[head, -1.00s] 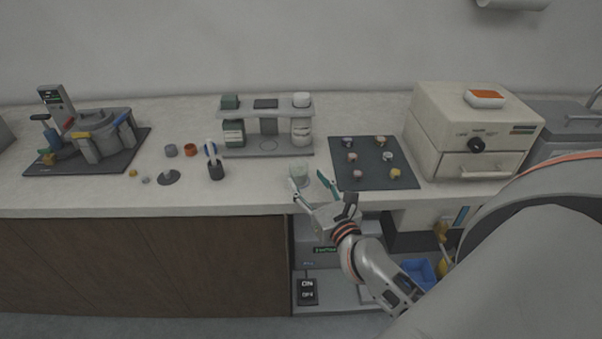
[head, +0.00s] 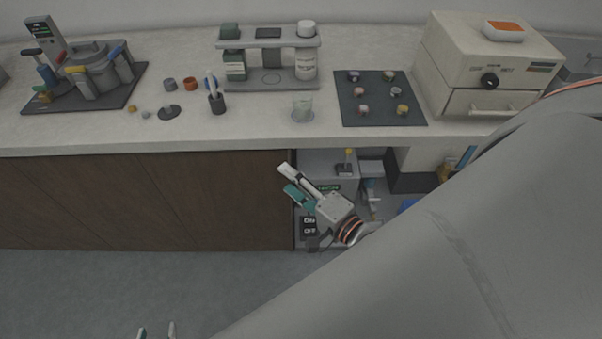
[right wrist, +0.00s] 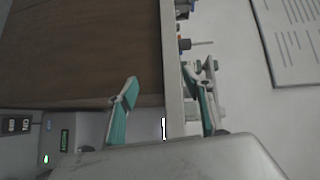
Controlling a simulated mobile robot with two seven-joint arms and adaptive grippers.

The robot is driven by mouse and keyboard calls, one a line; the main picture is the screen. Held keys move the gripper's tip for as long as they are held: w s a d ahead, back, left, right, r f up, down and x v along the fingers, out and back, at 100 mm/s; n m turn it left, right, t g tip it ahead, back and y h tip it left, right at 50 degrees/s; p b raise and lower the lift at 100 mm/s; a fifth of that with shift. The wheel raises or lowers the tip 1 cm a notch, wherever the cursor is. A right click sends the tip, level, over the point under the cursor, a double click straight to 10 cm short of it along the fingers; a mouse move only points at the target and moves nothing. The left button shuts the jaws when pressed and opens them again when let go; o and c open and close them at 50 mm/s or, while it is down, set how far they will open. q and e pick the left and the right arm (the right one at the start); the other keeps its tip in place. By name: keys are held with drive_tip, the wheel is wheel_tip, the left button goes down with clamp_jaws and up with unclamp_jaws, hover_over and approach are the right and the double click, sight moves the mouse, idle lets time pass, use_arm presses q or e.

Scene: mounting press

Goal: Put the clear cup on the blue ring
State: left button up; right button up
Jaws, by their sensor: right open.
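The clear cup (head: 302,104) stands upright on the counter, right of the pen holder and left of the dark mat. A faint round outline (head: 302,119) shows at its base; its colour is hard to tell, but the cup appears to stand on it. My right gripper (head: 287,180) is open and empty, below the counter edge and apart from the cup. Its two teal-padded fingers also show in the right wrist view (right wrist: 165,92), spread apart. My left gripper (head: 157,331) shows only as two separated fingertips at the bottom edge, over the floor.
A grey stand (head: 270,86) with bottles is behind the cup. A dark mat (head: 381,113) with several small pieces lies to its right, then a beige press box (head: 488,65). A pen holder (head: 217,103) stands to its left. The counter edge lies between gripper and cup.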

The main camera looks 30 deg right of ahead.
drive_tip(key=s+a+f+n+g, duration=0.2)
drive_tip(key=s+f+n+g, duration=0.1)
drive_tip(key=f+n, duration=0.5)
drive_tip(key=s+a+f+n+g, duration=0.1)
drive_tip(key=s+f+n+g, duration=0.2)
drive_tip(key=s+f+n, duration=0.3)
wheel_tip(320, 180, down, 4)
drive_tip(key=n, duration=0.5)
drive_tip(key=shift+s+a+r, duration=0.2)
drive_tip(key=shift+s+a, duration=0.1)
drive_tip(key=shift+a, duration=0.1)
